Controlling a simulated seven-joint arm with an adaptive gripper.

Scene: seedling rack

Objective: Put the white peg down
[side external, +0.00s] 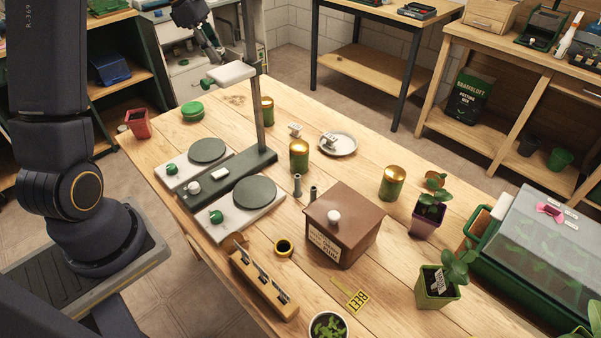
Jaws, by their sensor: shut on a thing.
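My gripper (216,50) is at the top of the side external view, raised above the back left of the table, just behind the white head (230,73) of the stand. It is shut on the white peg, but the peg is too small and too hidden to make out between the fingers. A grey cylinder (297,185) and a darker one (313,193) stand upright on the table, left of the brown box (345,225) with a white knob.
A two-pad scale stand with a tall post (255,110) is below and beside the gripper. Gold-topped green tins (299,155), a saucer (350,147), potted plants (432,210), a wooden tool rack (262,285) and a covered green tray (545,240) surround the box. Bare wood lies between the tins.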

